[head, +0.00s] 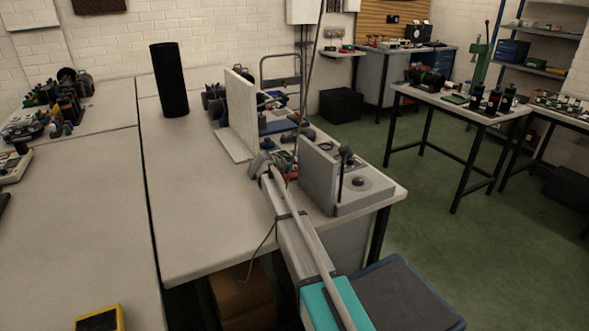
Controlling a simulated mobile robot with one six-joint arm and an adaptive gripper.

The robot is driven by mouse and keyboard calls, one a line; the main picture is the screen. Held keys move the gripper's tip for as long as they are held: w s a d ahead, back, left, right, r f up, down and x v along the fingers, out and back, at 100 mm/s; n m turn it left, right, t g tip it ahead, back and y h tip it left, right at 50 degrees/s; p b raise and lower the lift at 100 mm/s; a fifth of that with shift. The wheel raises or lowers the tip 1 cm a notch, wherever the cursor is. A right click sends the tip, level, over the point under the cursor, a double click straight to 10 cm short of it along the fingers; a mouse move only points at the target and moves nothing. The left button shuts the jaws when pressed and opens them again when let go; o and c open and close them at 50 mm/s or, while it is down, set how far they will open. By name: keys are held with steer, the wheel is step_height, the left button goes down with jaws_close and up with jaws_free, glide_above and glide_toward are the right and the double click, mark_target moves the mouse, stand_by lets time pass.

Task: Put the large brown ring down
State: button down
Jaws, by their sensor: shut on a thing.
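My arm reaches from the bottom of the head view up to the workbench (185,225). Its end, my gripper (265,164), is low over the bench between two upright grey plates, small and partly hidden. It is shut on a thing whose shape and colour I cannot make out. I cannot pick out the large brown ring in this view. Reddish and dark small parts (290,168) lie just right of my gripper; I cannot tell what they are.
A tall pale plate (240,112) stands left behind my gripper. A grey fixture (318,178) with a dark post stands at the right edge. A black cylinder (169,80) stands upright at the back. The bench's left front is clear.

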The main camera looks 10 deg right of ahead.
steer(key=shift+s+f+b, duration=0.25)
steer(key=shift+s+b, duration=0.1)
steer(key=shift+s, duration=0.05)
steer(key=c, duration=0.8)
jaws_free()
steer(key=shift+s, duration=0.3)
steer(key=shift+r, duration=0.15)
steer(key=shift+w+r+p, duration=0.1)
steer(key=shift+w+p, duration=0.1)
steer(key=shift+p, duration=0.3)
steer(key=shift+a+r+p, duration=0.1)
steer(key=shift+r+p, duration=0.05)
steer(key=shift+p, duration=0.15)
steer(key=p+v, duration=0.5)
steer(key=v, duration=0.6)
steer(key=shift+w+a+r, duration=0.2)
steer(key=shift+r, duration=0.1)
